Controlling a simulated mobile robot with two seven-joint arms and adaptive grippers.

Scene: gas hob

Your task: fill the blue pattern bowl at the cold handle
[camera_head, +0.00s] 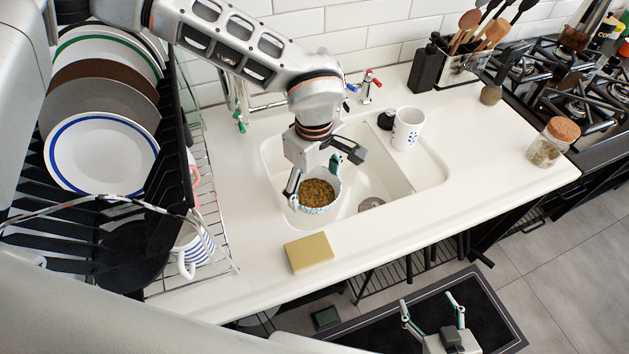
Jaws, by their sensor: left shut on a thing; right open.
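The blue pattern bowl (341,192) is white with a blue pattern outside and holds brown, grainy contents. My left gripper (314,174) is shut on it from above, over the left part of the white sink (378,178). The bowl looks about level; I cannot tell its height above the sink floor. Behind the sink, a tap fitting has a blue-tipped handle (351,88) and a red-tipped handle (375,82). Green-tipped handles (240,121) show further left. My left arm hides part of the tap. My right gripper (428,303) is open and empty at the bottom, in front of the counter.
A yellow sponge (309,253) lies on the counter's front edge. A dish rack (165,222) with plates and mugs stands left. A corked jar (553,143), a dark dispenser (427,66) and the hob (570,88) are further right.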

